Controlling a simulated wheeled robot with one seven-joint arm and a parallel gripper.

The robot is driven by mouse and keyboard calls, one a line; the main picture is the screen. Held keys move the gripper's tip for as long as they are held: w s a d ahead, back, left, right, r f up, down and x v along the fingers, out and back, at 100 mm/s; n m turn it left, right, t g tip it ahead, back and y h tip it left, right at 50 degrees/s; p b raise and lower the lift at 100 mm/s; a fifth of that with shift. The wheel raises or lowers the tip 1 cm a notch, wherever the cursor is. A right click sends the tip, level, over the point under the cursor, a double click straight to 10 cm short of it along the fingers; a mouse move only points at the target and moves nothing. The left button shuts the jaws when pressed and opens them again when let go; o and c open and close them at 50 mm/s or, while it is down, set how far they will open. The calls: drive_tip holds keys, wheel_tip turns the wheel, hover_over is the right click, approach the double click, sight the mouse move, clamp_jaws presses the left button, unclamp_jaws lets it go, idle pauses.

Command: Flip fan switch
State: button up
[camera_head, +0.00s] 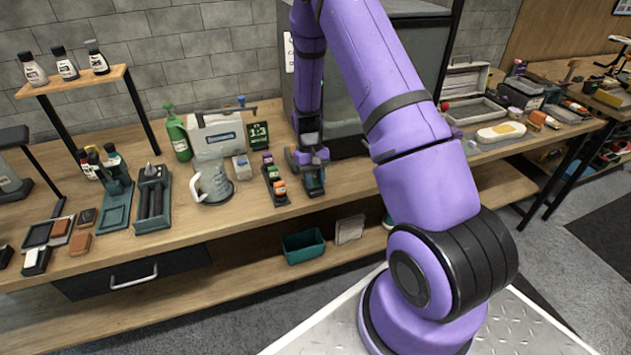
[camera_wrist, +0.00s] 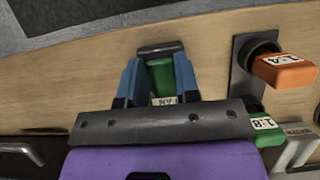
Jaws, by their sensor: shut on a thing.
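The fan switch (camera_wrist: 158,72) is a green block in the wrist view, with a white label partly covered that seems to read "FAN". It sits on a dark base (camera_wrist: 160,48) on the wooden bench. My gripper (camera_wrist: 158,80) has its blue fingers on both sides of the green block and is shut on it. In the head view my gripper (camera_head: 308,160) points down at the bench, and the dark end of the switch base (camera_head: 315,192) shows just below it. The switch's exact tilt is hidden by the fingers.
An orange block labelled 1:4 (camera_wrist: 284,70) and a green block labelled 1:8 (camera_wrist: 262,128) stand close at right in the wrist view. A grey jug (camera_head: 215,185) and a green bottle (camera_head: 178,135) stand left on the bench (camera_head: 225,220). A dark-framed booth (camera_head: 420,60) stands behind my arm.

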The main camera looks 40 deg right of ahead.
sight(315, 183)
drive_tip(key=shift+g, duration=0.3)
drive_tip(key=o, duration=0.9)
drive_tip(key=shift+r, duration=0.15)
drive_tip(key=shift+w+r, duration=0.1)
drive_tip(key=shift+r, duration=0.25)
wheel_tip(315, 183, up, 3)
drive_tip(key=shift+f, duration=0.2)
drive_tip(key=s+a, duration=0.1)
drive_tip(key=s, duration=0.4)
drive_tip(key=s+a+r, duration=0.1)
drive_tip(key=s+a, duration=0.1)
drive_tip(key=s, duration=0.3)
drive_tip(key=s+a, duration=0.1)
drive_tip(key=s, duration=0.4)
drive_tip(key=shift+s+a+r, duration=0.2)
drive_tip(key=shift+s, duration=0.05)
drive_tip(key=shift+r, duration=0.1)
